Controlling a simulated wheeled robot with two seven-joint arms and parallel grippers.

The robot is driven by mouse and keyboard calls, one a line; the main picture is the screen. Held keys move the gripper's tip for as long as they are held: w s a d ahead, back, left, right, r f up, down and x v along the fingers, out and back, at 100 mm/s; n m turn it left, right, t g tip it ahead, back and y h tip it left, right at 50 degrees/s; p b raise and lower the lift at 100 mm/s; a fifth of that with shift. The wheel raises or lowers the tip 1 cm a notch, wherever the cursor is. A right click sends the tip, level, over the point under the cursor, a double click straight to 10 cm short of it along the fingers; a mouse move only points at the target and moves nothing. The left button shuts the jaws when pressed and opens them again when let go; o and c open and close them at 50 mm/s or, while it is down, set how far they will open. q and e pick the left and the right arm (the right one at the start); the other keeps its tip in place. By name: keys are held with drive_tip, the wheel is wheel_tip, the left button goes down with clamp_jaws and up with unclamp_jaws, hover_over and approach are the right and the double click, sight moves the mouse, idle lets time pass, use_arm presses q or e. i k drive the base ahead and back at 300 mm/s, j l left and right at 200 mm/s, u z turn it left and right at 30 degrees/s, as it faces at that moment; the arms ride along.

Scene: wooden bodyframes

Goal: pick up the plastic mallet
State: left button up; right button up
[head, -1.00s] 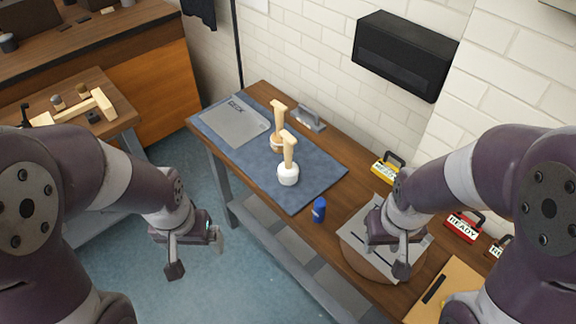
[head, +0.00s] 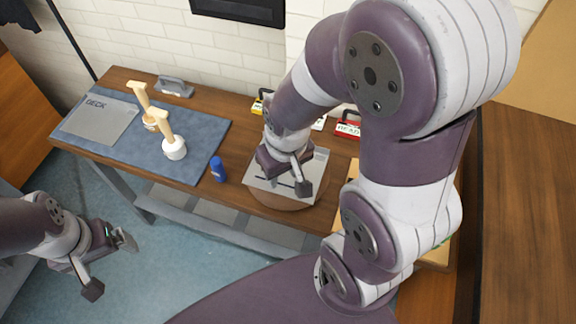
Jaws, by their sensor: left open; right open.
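Two mallets stand head down with pale wooden handles up on a blue mat (head: 190,135). The nearer one has a white head that looks like plastic, the plastic mallet (head: 174,149). The other mallet (head: 150,121), with a tan head, stands just behind and left of it. My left gripper (head: 108,265) is open and empty, low at the left, in front of the bench and apart from both mallets. My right gripper (head: 290,172) is open above a round board with a grey sheet, right of the mallets and apart from them.
A blue bottle (head: 218,169) stands right of the mat. A grey plate marked DECK (head: 97,118) lies on the mat's left. A grey-handled tool (head: 175,87) lies behind the mallets. The round board (head: 289,200) and a red READY box (head: 348,129) are to the right.

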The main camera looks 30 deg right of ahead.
sight(175, 148)
drive_tip(key=i+j+z, duration=0.1)
drive_tip(key=i+j, duration=0.15)
drive_tip(key=i+j+z, duration=0.1)
drive_tip(key=j, duration=0.3)
drive_tip(key=i+j+z, duration=0.1)
drive_tip(key=i+j, duration=0.25)
drive_tip(key=i+j+z, duration=0.15)
drive_tip(key=j, duration=0.2)
drive_tip(key=i+j+z, duration=0.1)
drive_tip(key=i+j, duration=0.15)
drive_tip(key=j, duration=0.15)
